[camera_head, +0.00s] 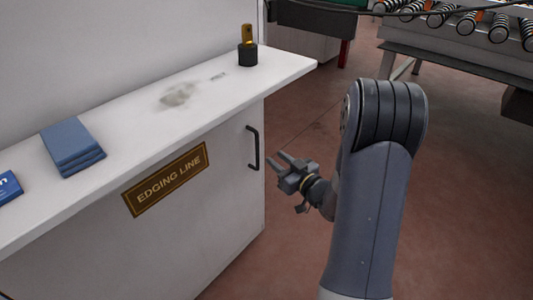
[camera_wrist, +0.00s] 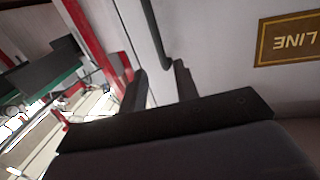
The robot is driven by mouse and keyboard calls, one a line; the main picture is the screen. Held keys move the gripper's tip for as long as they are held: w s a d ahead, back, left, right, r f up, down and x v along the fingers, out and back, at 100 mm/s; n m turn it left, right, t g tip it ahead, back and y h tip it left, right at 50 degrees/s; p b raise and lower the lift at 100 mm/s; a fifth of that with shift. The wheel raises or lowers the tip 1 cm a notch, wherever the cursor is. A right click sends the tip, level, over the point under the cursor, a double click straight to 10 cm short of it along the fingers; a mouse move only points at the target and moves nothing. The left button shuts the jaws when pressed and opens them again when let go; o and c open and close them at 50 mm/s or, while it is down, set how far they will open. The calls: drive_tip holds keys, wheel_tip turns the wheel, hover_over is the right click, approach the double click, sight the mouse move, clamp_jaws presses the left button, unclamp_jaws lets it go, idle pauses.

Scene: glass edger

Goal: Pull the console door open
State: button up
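The console door (camera_head: 205,225) is the white front panel below the counter, and it looks closed. Its black vertical bar handle (camera_head: 254,148) sits near the door's right edge. My gripper (camera_head: 274,159) is open and empty just right of the handle's lower part, its fingers pointing toward it. In the wrist view the handle (camera_wrist: 155,30) comes down from the top, and its lower end lies near the gap between my two fingers (camera_wrist: 159,75). Whether the fingers touch the handle cannot be told. A brown plate reading EDGING LINE (camera_head: 166,182) is on the console front.
On the white countertop (camera_head: 130,115) are folded blue cloths (camera_head: 72,147), a blue item (camera_head: 8,188), a grey smudge and a black and brass piece (camera_head: 247,50). A roller conveyor (camera_head: 450,35) stands at the back right. The reddish floor (camera_head: 310,125) right of the console is clear.

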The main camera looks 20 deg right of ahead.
sight(258, 145)
drive_tip(key=x, duration=0.5)
drive_tip(key=b+x, duration=0.1)
drive_tip(key=x, duration=0.4)
drive_tip(key=shift+w+a+f, duration=0.1)
drive_tip(key=shift+w+f, duration=0.15)
drive_tip(key=shift+w, duration=0.15)
clamp_jaws()
